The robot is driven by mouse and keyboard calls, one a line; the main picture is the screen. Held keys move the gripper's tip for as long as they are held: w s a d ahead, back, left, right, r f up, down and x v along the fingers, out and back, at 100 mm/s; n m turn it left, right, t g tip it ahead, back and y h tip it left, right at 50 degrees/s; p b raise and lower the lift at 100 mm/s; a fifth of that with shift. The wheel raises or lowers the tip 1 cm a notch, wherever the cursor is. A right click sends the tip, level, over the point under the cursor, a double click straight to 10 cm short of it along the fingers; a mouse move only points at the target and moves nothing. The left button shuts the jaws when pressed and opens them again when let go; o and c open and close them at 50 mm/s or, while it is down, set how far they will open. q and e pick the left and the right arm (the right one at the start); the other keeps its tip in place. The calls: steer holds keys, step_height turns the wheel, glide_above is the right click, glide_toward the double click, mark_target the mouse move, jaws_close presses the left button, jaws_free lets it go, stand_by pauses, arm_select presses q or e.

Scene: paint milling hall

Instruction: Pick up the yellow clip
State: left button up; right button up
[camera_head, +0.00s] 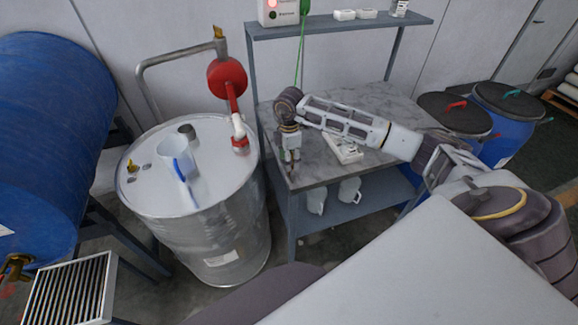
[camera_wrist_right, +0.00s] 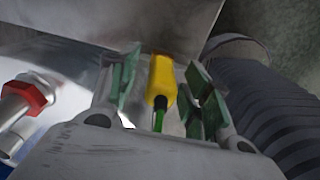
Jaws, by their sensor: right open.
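The yellow clip (camera_wrist_right: 162,76) shows in the right wrist view, with a green cable (camera_wrist_right: 158,118) at its near end. It lies between the two green-padded fingers of my right gripper (camera_wrist_right: 163,88). The fingers stand apart, with a visible gap on each side of the clip. In the head view my right gripper (camera_head: 291,158) points down at the front left corner of the grey bench. I cannot make out the clip there. The green cable (camera_head: 299,55) hangs down behind my right wrist. My left gripper is not in view.
A metal drum (camera_head: 215,225) with a white jug (camera_head: 178,155) on its lid stands left of the bench (camera_head: 378,98). A red-headed pump (camera_head: 227,78) rises from it. A white tray (camera_head: 345,150) lies on the bench near my forearm. Blue drums (camera_head: 505,108) stand right.

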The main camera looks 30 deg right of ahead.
jaws_close()
steer(key=shift+r, duration=0.15)
steer(key=shift+r+b, duration=0.75)
steer(key=shift+r, duration=4.1)
